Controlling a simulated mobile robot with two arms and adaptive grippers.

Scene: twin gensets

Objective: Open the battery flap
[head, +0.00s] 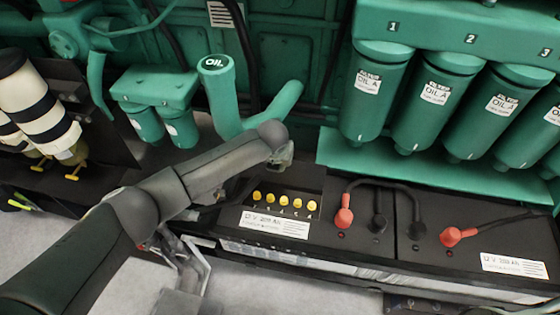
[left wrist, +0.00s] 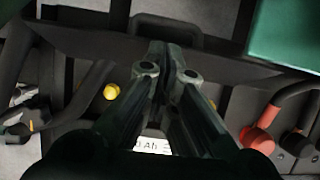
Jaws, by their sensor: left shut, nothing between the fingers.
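The left battery (head: 230,225) stands at the middle of the head view, with a 12 V label (head: 275,223) on its front part. A row of several yellow caps (head: 283,201) shows uncovered in its top. A dark panel with a loop-like handle (left wrist: 165,28) lies beyond my fingertips in the left wrist view; I cannot tell for sure whether it is the flap. My left gripper (head: 283,155) is over the back edge of this battery, behind the caps. In the left wrist view the left gripper (left wrist: 167,70) is shut and empty. My right gripper is not in view.
A red terminal (head: 344,217) with cables is right of the caps, and a second battery (head: 490,225) stands beyond it. Green oil filters (head: 377,95) hang above the batteries. A green OIL filler tube (head: 219,95) rises close behind my left gripper.

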